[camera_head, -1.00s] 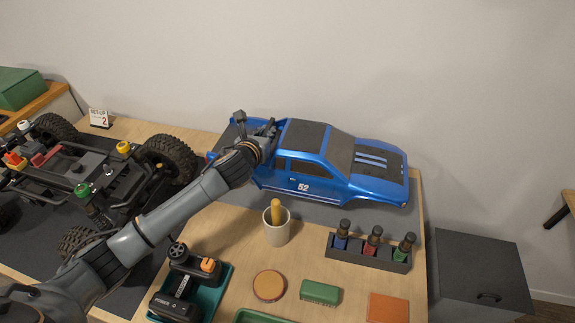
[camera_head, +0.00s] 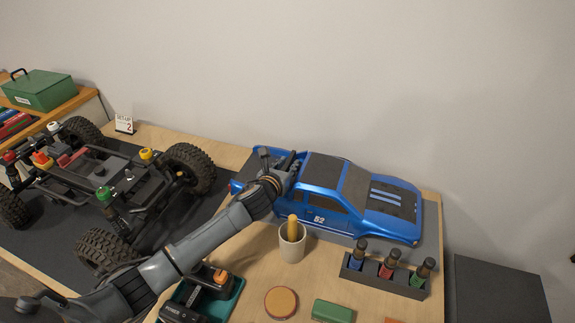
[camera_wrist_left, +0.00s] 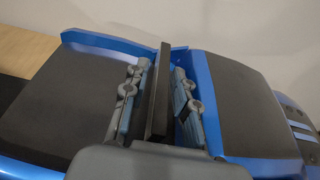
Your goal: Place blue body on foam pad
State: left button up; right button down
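The blue body (camera_head: 335,207), a truck shell with black roof and hood panels and the number 52, sits low over the grey foam pad (camera_head: 338,237) at the right of the bench. Most of the pad is hidden under it, and I cannot tell whether it touches fully. My left gripper (camera_head: 287,165) is at the rear of the cab. In the left wrist view its fingers (camera_wrist_left: 160,95) are on either side of an upright black panel of the body, shut on it. My right gripper is not in view.
A cup with a wooden handle (camera_head: 292,243) and a rack of small bottles (camera_head: 383,278) stand close in front of the body. The wheeled chassis (camera_head: 110,190) is on a dark mat at left. A dark cabinet (camera_head: 497,290) stands at right.

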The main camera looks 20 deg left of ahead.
pick_arm(q)
jog(key=shift+r, duration=0.2)
jog(key=v, duration=1.2)
dwell(0.4)
